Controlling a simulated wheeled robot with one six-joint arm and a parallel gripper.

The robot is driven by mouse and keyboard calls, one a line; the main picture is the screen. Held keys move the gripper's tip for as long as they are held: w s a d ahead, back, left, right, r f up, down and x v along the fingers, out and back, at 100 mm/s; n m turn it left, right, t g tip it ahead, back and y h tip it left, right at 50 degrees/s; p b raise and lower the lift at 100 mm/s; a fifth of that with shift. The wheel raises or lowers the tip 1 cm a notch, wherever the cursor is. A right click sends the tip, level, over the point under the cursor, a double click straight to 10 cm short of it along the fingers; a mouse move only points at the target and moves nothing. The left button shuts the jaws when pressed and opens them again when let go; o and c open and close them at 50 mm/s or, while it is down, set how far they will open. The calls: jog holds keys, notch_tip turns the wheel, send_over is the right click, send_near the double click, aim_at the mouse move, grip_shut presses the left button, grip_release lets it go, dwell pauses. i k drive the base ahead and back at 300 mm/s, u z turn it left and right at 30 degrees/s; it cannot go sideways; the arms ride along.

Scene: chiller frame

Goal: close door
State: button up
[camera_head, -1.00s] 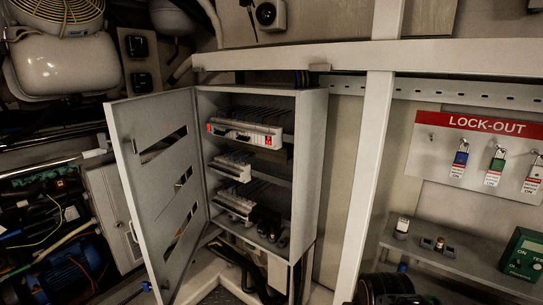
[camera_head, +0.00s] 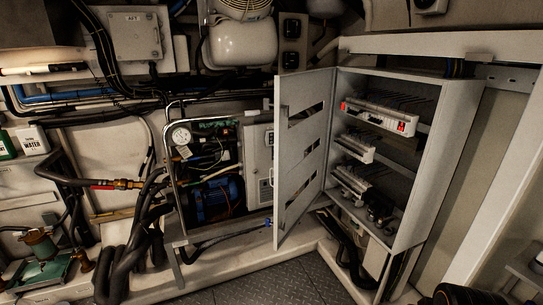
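The grey cabinet door (camera_head: 303,150) stands wide open, swung out to the left of the electrical cabinet (camera_head: 440,160). It has slanted slots and a small handle partway down its panel. The cabinet's inside is exposed, with rows of breakers (camera_head: 380,117) on its shelves and a red-lit unit on the top row. My gripper's fingers are not in view. A dark rounded part shows at the bottom right edge; I cannot tell whether it belongs to my arm.
A low pale ledge (camera_head: 335,272) runs below the cabinet, with dark hoses near its base. A blue motor (camera_head: 212,200) and pipework stand left of the door. Thick black hoses (camera_head: 125,250) stand at the lower left. Patterned dark floor (camera_head: 265,285) is clear at the bottom middle.

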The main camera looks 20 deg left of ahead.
aim_at(301, 90)
jog(key=u, duration=0.8)
jog(key=k, duration=1.05)
jog(key=u, duration=1.15)
jog(key=i, duration=1.55)
jog(key=z, duration=0.25)
jog(key=i, duration=1.3)
jog(key=z, duration=1.65)
jog(key=i, duration=0.8)
jog(key=z, duration=0.65)
jog(key=k, duration=1.2)
jog(key=u, duration=0.65)
jog(key=i, duration=0.9)
jog(key=u, duration=0.75)
